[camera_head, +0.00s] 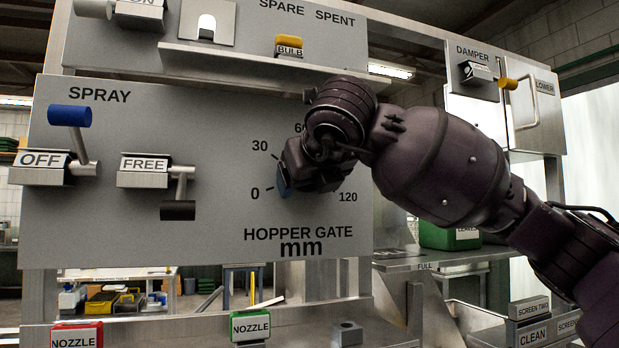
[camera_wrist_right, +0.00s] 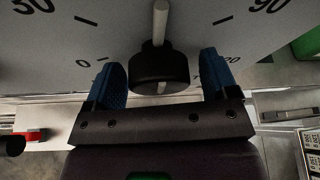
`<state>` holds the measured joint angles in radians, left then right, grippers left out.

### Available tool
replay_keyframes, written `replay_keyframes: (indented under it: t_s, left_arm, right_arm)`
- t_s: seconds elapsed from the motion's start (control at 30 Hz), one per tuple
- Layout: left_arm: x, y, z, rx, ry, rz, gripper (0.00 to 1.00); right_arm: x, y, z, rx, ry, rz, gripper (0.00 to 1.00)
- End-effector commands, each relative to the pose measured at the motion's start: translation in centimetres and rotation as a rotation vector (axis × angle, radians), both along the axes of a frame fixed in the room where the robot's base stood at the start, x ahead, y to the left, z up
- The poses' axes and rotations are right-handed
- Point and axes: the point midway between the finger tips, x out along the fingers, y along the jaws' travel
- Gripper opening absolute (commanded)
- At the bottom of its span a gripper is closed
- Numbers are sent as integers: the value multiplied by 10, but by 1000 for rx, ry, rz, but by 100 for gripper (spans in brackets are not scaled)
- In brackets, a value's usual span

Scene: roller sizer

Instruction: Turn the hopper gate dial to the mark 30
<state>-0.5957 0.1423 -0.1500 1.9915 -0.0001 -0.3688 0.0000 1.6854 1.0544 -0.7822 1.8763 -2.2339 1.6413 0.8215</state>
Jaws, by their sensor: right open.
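The hopper gate dial's black knob (camera_wrist_right: 160,68) shows in the right wrist view. A pale bar runs up from it between the marks 30 (camera_wrist_right: 30,5) and 90 (camera_wrist_right: 268,5). My right gripper (camera_wrist_right: 165,64) is open, its blue-padded fingers on either side of the knob with a gap to each. In the head view my right gripper (camera_head: 298,178) covers the knob on the grey panel. There the mark 30 (camera_head: 259,146) shows left of it, and 60 is partly hidden. My left gripper is not in view.
On the same panel (camera_head: 200,225), the OFF lever with a blue handle (camera_head: 69,116) and the FREE lever with a black handle (camera_head: 178,210) stick out left of the dial. A shelf (camera_head: 270,62) juts out above. Nozzle boxes (camera_head: 250,325) stand below.

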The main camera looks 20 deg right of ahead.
Motion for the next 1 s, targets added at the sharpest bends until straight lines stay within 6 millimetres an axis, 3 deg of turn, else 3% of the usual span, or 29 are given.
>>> replay_keyframes:
  t_s: [0.1,0.4,0.73,1.0]
  left_arm:
    - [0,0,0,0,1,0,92]
    - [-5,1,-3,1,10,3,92]
    - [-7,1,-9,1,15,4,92]
    - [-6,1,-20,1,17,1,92]
  right_arm:
    - [0,0,0,0,0,0,77]
    - [0,0,0,0,0,0,31]
    - [0,0,0,-46,-2,2,31]
    - [0,0,-1,-217,-8,1,31]
